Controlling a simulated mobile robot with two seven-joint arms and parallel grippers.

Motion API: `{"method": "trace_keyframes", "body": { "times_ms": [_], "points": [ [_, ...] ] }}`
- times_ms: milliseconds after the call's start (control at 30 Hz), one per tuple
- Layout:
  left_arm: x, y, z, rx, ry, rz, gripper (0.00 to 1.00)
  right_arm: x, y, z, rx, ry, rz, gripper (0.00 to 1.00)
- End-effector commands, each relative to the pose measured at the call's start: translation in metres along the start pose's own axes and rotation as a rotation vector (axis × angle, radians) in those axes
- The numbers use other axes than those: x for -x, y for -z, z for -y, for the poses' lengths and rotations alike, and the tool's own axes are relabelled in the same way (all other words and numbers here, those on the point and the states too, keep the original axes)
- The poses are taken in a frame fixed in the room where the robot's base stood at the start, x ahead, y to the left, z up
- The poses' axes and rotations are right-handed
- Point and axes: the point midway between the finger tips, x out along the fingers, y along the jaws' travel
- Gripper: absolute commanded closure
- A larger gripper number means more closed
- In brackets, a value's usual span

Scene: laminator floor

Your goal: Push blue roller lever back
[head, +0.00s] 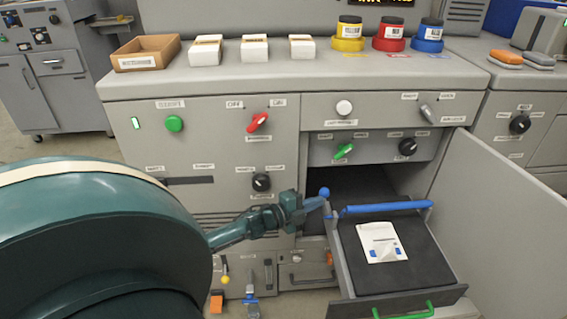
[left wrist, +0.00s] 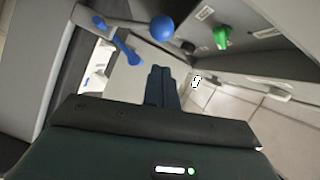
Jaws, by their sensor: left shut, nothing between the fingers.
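The blue roller lever ends in a blue ball knob (head: 324,191) at the left side of the pulled-out tray (head: 400,297). A blue roller bar (head: 385,208) spans the tray's top. My left gripper (head: 312,204) is shut and empty, with its tip close to the knob, on its left and slightly below in the head view. In the left wrist view the closed fingers (left wrist: 160,72) point toward the blue knob (left wrist: 162,28), with a small gap in the picture. Whether they touch cannot be told. My right gripper is not in view.
A white sheet (head: 381,242) lies on the tray, which has a green handle (head: 404,312). An open cabinet door (head: 500,220) stands to the right.

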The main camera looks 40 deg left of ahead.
Motion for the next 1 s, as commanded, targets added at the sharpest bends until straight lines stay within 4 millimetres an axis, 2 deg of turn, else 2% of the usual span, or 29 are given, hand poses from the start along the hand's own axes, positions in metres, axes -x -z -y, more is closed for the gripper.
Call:
{"method": "trace_keyframes", "body": {
  "times_ms": [33, 300, 500, 700, 1000],
  "points": [
    [0.000, 0.002, 0.004, 0.000, 0.000, -0.001, 1.00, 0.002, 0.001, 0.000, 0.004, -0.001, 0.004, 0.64],
    [0.060, 0.001, 0.003, 0.001, -0.004, -0.001, 1.00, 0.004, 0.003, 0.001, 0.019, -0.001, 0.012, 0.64],
    [0.088, 0.001, 0.004, 0.000, -0.002, -0.001, 1.00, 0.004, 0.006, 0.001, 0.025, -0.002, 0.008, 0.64],
    [0.099, 0.001, 0.005, -0.001, 0.000, -0.002, 1.00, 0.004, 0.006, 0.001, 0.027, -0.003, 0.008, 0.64],
    [0.100, 0.001, 0.005, -0.001, 0.000, -0.002, 1.00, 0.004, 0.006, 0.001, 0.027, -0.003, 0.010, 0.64]
  ]
}}
